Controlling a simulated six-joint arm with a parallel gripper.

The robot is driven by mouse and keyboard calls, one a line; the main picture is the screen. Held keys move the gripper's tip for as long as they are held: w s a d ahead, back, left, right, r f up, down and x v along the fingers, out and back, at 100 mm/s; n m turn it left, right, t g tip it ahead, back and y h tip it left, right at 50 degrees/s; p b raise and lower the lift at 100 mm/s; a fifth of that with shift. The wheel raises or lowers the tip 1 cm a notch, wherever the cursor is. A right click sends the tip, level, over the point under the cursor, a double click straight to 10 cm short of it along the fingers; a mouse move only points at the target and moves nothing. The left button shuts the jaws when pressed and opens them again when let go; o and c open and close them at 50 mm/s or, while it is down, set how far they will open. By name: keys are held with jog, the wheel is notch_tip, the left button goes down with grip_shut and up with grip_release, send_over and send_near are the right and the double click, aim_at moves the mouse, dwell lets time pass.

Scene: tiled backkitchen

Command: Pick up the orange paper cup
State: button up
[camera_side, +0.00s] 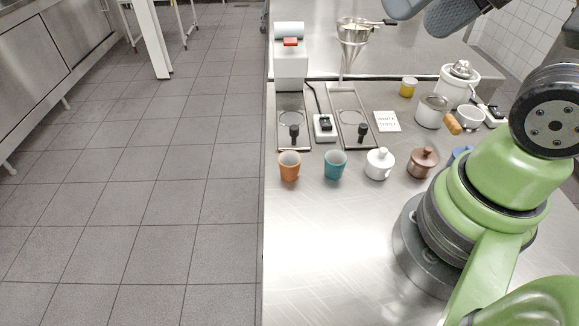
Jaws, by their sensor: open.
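The orange paper cup (289,168) stands upright on the steel counter near its left edge, its open top facing up. A teal cup (335,166) of similar shape stands a short way to its right. My gripper (416,18) is partly in view at the top edge, where two dark grey fingers show apart with nothing between them. It is open, high up and well away from the orange cup. The rest of the gripper is cut off by the frame.
A white lidded pot (379,165) and a brown lidded pot (422,163) stand right of the cups. Behind are two metal trays (350,108), a white card (387,122) and a steel funnel stand (352,42). Counter (325,255) in front of the cups is clear.

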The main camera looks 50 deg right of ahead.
jog(key=n+g+h, duration=0.2)
jog(key=n+g, duration=0.4)
jog(key=n, duration=0.5)
send_over(290, 167)
jog(key=w+d, duration=0.1)
jog(key=d, duration=0.1)
notch_tip(290, 167, down, 16)
jog(key=f, duration=0.3)
jog(key=f+n, duration=0.1)
jog(key=f, duration=0.2)
jog(key=f+n+g, duration=0.1)
jog(key=f, duration=0.2)
jog(key=shift+w+a+f, duration=0.2)
jog(key=shift+w, duration=0.2)
notch_tip(290, 167, down, 6)
jog(key=shift+s+r, duration=0.15)
jog(key=c, duration=1)
